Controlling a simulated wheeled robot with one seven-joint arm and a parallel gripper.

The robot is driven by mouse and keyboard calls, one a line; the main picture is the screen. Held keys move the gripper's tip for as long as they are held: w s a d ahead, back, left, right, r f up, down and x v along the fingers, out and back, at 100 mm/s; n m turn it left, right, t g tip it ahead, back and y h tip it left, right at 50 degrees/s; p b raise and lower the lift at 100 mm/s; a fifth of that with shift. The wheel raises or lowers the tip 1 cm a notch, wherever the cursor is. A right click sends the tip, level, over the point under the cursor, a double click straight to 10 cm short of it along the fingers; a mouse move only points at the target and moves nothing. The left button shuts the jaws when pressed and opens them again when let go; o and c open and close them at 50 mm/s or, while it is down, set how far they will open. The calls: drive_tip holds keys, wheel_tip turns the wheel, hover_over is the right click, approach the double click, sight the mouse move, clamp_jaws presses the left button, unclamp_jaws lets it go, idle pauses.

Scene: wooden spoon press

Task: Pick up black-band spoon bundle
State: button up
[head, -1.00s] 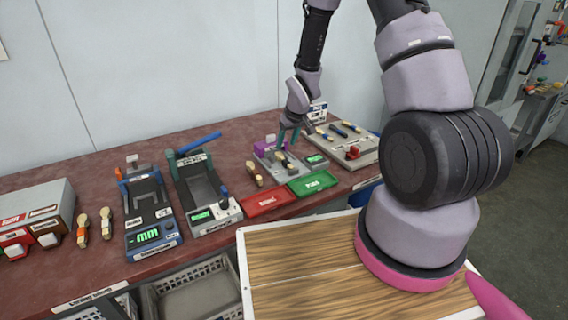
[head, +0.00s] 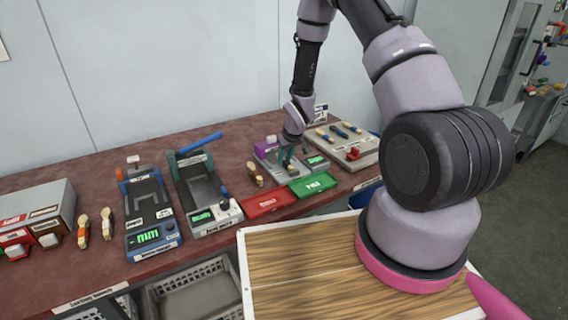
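My gripper (head: 287,156), with teal fingers, is low over the grey station with a small green display, right of centre on the bench. A small spoon bundle (head: 291,166) with a dark part shows right below the fingertips. The fingers partly cover it, and I cannot tell whether they touch it or are closed on it. Another light wooden bundle with a dark middle (head: 255,175) lies on the bench just left of that station. The band colours are too small to tell surely.
A red tray (head: 268,203) and a green tray (head: 312,184) lie in front of the station. A board (head: 364,148) with several bundles and a red-handled item is to the right. Two press devices (head: 150,212) (head: 205,190) and two more bundles (head: 83,228) (head: 106,224) are left.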

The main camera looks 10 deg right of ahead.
clamp_jaws()
drive_tip(key=shift+r, duration=0.15)
